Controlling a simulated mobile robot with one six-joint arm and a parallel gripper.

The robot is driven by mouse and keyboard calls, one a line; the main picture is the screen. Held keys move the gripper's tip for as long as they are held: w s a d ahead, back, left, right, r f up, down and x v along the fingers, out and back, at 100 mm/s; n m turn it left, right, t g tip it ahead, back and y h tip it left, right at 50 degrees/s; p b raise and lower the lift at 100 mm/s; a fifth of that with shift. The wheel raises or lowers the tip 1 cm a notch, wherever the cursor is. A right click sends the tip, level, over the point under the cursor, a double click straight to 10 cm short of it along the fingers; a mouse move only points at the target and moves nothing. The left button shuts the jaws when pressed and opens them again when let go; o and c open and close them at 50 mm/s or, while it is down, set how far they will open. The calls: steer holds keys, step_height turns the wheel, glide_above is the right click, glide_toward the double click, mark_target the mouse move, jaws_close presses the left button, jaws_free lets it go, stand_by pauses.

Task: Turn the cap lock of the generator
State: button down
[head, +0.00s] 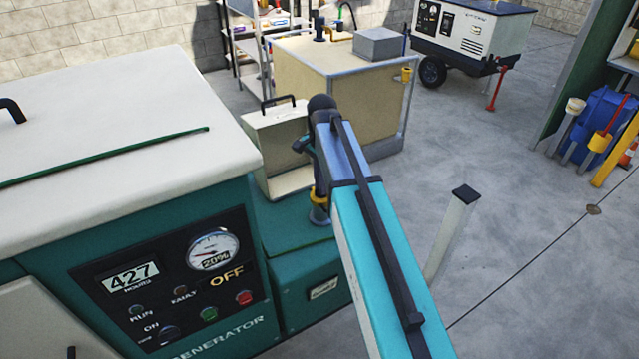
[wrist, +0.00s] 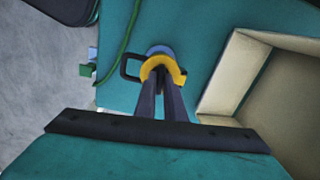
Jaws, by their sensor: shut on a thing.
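The generator (head: 200,290) stands at the left, with a teal body, a cream lid and a dark panel reading 427 hours, 20% and OFF. On its lower teal ledge, a yellow ring-shaped cap lock (head: 318,197) sits on a short blue-grey neck (head: 318,214). In the wrist view, the yellow cap lock (wrist: 161,66) is at the tips of my gripper (wrist: 162,88). The two dark fingers are close together and shut on it. A black loop (wrist: 130,67) sticks out to its left. In the head view, my arm partly hides the gripper.
An open cream box (head: 282,145) stands beside the cap, close to my gripper; its wall (wrist: 238,70) shows at the right in the wrist view. A beige cabinet (head: 310,75) stands behind. A white trailer generator (head: 470,40) is at the back. The grey floor (head: 530,230) at the right is open.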

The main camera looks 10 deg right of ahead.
steer(key=n+p, duration=0.1)
steer(key=n, duration=0.2)
steer(key=shift+r+n, duration=0.1)
steer(key=shift+n, duration=0.3)
steer(key=n+p, duration=0.1)
steer(key=n, duration=0.3)
steer(key=shift+d, duration=0.1)
steer(key=n+p, duration=0.1)
steer(key=n, duration=0.3)
steer(key=shift+n, duration=2.5)
steer(key=c, duration=1.8)
jaws_free()
steer(key=shift+c, duration=0.2)
step_height(320, 180, up, 14)
steer(key=p, duration=0.9)
